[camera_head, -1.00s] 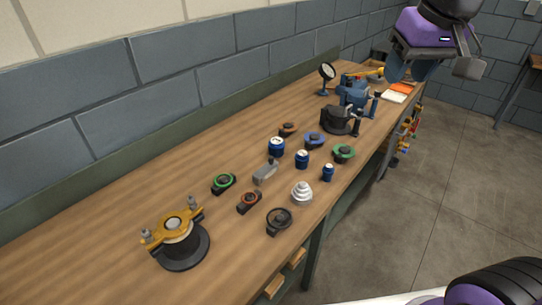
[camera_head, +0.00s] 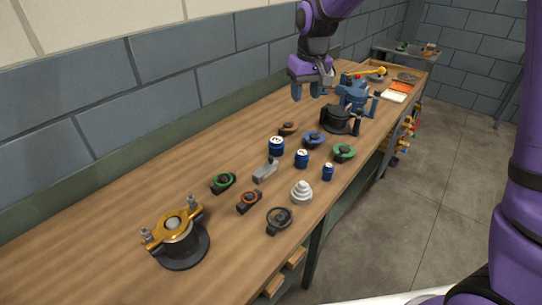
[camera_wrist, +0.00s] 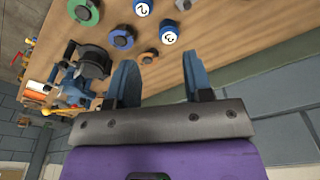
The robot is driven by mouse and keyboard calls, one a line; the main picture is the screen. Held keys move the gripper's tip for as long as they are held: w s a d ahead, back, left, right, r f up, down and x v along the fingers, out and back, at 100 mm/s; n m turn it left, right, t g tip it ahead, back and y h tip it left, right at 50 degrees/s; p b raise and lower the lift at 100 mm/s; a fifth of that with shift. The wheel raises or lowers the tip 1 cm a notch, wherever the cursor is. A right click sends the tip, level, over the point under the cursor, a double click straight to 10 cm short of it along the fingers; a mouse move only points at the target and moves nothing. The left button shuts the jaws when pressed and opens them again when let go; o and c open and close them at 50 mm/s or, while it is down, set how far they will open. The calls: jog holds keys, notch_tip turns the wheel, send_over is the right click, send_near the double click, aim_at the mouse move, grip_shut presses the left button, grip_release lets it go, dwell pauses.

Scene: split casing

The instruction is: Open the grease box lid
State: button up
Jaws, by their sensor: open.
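My gripper (camera_head: 307,92) hangs over the back of the workbench near the wall, its blue fingers apart and nothing between them. In the wrist view my gripper (camera_wrist: 160,78) also shows its two fingers apart. I cannot tell for sure which thing is the grease box. A small grey box-like block (camera_head: 264,172) with a raised bit on top lies mid-bench among the parts, nearer the camera than my gripper and apart from it. Whether that top is a lid, open or shut, is too small to tell.
Blue cans (camera_head: 276,146), a green ringed part (camera_head: 223,183), a white stepped cone (camera_head: 301,193) and a dark ring (camera_head: 279,220) stand around the block. A blue vise (camera_head: 352,95) stands right of my gripper. A yellow-clamped housing (camera_head: 178,240) stands at front left. The bench's back left is clear.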

jog(key=n+g, duration=0.1)
send_over(271, 157)
notch_tip(271, 157, down, 14)
notch_tip(271, 157, down, 12)
jog(key=shift+w+r, duration=0.1)
jog(key=shift+c, duration=0.4)
grip_shut()
